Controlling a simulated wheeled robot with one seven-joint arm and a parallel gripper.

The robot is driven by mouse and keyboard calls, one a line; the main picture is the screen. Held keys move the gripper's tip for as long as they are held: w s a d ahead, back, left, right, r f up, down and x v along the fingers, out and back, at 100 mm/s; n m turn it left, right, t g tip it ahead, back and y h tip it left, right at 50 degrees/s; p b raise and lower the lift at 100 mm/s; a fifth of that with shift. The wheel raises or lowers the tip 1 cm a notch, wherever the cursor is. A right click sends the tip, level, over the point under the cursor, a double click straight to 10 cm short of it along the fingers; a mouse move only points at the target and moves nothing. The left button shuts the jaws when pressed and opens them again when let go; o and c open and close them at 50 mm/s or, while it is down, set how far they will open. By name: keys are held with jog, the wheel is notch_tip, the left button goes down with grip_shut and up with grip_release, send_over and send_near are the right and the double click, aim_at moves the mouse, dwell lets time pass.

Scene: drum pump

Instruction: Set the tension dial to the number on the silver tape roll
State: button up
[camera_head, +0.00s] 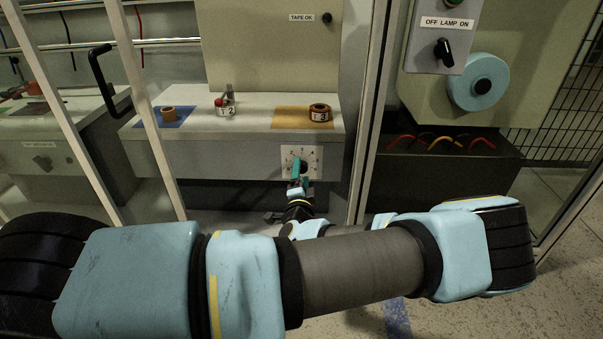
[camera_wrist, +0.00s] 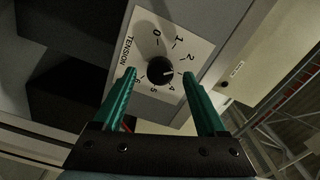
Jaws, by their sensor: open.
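The tension dial is a black round knob (camera_wrist: 160,71) on a white plate marked TENSION. Its white mark points to the right and slightly down, near where 3 falls; that numeral is hidden by a finger. It also shows on the bench front in the head view (camera_head: 300,165). My gripper (camera_wrist: 159,74) is open, its green fingers to either side of the knob with gaps; contact is not visible. A small pale item (camera_head: 225,109) with a 2 label and red top stands mid-bench; I cannot tell if it is a silver roll. A copper-brown tape roll (camera_head: 320,112) bears a 3.
An orange-brown roll (camera_head: 168,113) sits on a blue mat. The copper-brown roll is on an orange mat (camera_head: 287,118). A clear-panel frame post (camera_head: 368,120) stands right of the dial. A cabinet with a blue reel (camera_head: 462,80) is farther right.

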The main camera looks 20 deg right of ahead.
jog(key=p+v, duration=0.1)
jog(key=v, duration=0.8)
jog(key=shift+s, duration=0.35)
jog(key=shift+w+a, duration=0.1)
jog(key=shift+a, duration=0.1)
